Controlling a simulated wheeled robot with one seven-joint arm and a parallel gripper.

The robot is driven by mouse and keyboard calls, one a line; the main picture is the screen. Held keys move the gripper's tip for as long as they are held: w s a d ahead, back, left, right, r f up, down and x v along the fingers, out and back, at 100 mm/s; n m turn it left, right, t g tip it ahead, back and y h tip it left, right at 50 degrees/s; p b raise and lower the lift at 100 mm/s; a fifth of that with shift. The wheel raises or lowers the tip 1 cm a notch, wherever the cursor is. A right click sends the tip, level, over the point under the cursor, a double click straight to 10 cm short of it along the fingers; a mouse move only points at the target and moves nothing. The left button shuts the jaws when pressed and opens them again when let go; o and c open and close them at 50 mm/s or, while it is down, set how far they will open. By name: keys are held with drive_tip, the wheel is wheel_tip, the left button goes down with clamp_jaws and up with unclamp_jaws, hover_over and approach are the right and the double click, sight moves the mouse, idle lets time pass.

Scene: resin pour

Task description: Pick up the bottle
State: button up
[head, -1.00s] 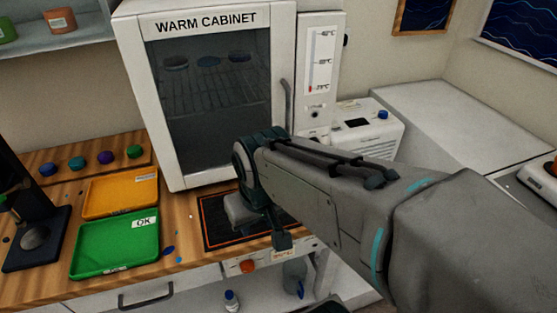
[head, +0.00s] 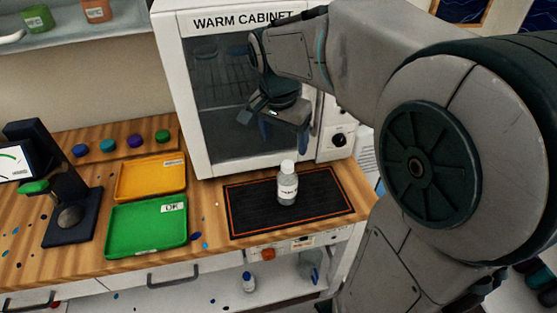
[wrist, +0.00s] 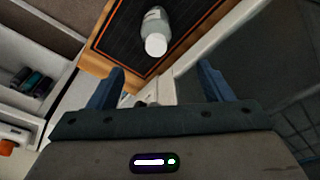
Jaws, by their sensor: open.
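A clear bottle with a white cap and a label (head: 287,188) stands upright on the black mat with an orange border (head: 325,205), in front of the warm cabinet. My gripper (head: 284,138) is open and empty, above and a little behind the bottle in the head view, in front of the cabinet door. In the wrist view the bottle (wrist: 156,28) shows cap-first at the top, beyond the two blue fingers of my gripper (wrist: 160,84), not between them.
The warm cabinet (head: 188,100) stands close behind my gripper. A green tray (head: 147,248) and an orange tray (head: 122,190) lie left of the mat. A dark stand (head: 75,230) is further left. Another small bottle (head: 248,283) stands on the shelf below.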

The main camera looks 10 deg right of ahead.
sight(288, 173)
drive_tip(key=f, duration=0.4)
drive_tip(key=d+f, duration=0.1)
drive_tip(key=f, duration=0.2)
drive_tip(key=shift+w, duration=0.3)
drive_tip(key=shift+d+f+p, duration=0.15)
drive_tip(key=shift+f+p, duration=0.1)
drive_tip(key=shift+f, duration=1.15)
drive_tip(key=shift+d+f+p, duration=0.1)
drive_tip(key=shift+f+p, duration=0.1)
drive_tip(key=shift+f, duration=1.2)
drive_tip(key=c, duration=1.2)
wheel_tip(288, 173, up, 10)
drive_tip(key=shift+r, duration=0.1)
drive_tip(key=shift+c, duration=0.2)
